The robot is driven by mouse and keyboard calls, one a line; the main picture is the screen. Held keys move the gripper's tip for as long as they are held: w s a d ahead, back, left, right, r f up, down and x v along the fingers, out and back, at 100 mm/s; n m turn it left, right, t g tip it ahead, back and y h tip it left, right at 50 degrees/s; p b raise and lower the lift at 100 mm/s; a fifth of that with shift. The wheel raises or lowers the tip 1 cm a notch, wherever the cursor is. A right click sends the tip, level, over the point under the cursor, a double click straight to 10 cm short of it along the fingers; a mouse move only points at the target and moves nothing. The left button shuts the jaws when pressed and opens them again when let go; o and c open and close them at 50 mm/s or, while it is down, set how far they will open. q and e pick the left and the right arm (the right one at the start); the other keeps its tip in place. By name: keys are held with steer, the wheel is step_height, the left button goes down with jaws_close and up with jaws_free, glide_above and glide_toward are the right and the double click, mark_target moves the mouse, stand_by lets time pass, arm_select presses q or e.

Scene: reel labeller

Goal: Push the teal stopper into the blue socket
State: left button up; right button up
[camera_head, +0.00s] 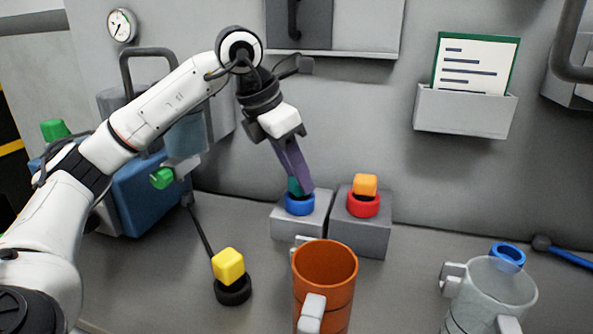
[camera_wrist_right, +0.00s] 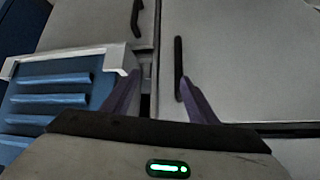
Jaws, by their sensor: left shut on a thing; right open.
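The teal stopper (camera_head: 293,186) is between the purple fingers of my left gripper (camera_head: 301,188), which is shut on it. The fingers point down and hide much of it. The stopper is right at the top of the blue socket (camera_head: 300,206), a blue ring on a grey block. I cannot tell how deep it sits in the ring. My right gripper (camera_wrist_right: 160,90) shows only in the right wrist view, with its purple fingers apart and nothing between them.
An orange stopper (camera_head: 365,184) sits in a red socket (camera_head: 363,206) on the adjacent block. A yellow stopper (camera_head: 228,265) tops a black ring (camera_head: 233,291). An orange mug (camera_head: 325,262) and a clear mug (camera_head: 490,290) stand in front. A blue cabinet (camera_wrist_right: 52,92) is by my right gripper.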

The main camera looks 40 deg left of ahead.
arm_select(q)
steer(key=shift+s+f, duration=0.1)
steer(key=shift+f, duration=0.2)
steer(key=o, duration=1.1)
steer(key=shift+f, duration=0.1)
steer(key=shift+w+p+v, duration=0.25)
steer(key=shift+p+v, duration=0.05)
steer(key=shift+v, duration=0.9)
steer(key=p+v, duration=0.1)
steer(key=v, duration=0.7)
steer(key=shift+p, duration=0.35)
arm_select(e)
steer(key=shift+w+r, duration=0.2)
steer(key=shift+r, duration=1)
arm_select(q)
steer(key=shift+s, duration=0.1)
arm_select(e)
steer(key=shift+s, duration=0.1)
